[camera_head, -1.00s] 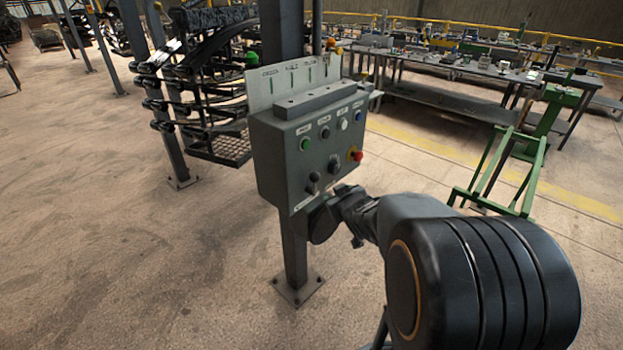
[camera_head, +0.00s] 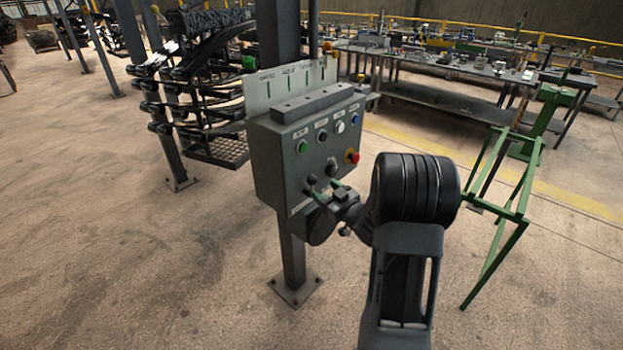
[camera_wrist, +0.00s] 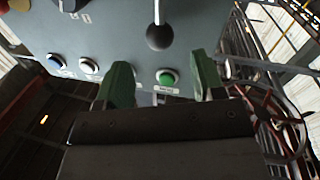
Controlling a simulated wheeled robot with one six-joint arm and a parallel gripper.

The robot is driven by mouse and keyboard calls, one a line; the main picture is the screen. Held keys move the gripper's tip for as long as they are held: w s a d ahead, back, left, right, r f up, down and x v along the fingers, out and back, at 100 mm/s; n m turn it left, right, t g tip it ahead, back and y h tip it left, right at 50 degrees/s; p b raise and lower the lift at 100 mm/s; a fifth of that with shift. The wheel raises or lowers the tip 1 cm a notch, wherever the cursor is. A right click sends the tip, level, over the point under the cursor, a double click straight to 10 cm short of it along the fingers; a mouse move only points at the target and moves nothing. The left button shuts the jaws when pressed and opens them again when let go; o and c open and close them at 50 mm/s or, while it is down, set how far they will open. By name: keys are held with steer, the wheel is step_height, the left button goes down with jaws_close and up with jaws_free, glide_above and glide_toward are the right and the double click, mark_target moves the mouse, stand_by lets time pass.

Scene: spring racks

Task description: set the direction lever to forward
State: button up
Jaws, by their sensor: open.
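The grey control box (camera_head: 282,160) is mounted on a post in the head view. A lever with a black ball knob (camera_head: 312,179) is on the lower left of its front face. In the wrist view the knob (camera_wrist: 160,37) hangs from a thin metal stem, above the gap between the fingers in the picture. My gripper (camera_head: 323,192) is close to the box's lower front, by the knob. In the wrist view my gripper (camera_wrist: 163,78) has its two green fingers apart, with nothing held. I cannot tell whether a finger touches the knob. The lever's direction markings are not readable.
The box carries a green button (camera_head: 303,146), a white button (camera_head: 340,126), a blue button (camera_head: 354,118) and a red emergency knob (camera_head: 352,157). A dark selector (camera_head: 333,171) is right of the lever. A green frame (camera_head: 500,180) stands right; floor at left is clear.

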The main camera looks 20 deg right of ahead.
mark_target(315, 183)
steer(key=p+x, duration=0.1)
steer(key=x, duration=0.6)
steer(key=shift+w, duration=0.15)
jaws_close()
steer(key=shift+a, duration=0.1)
stand_by(0.4)
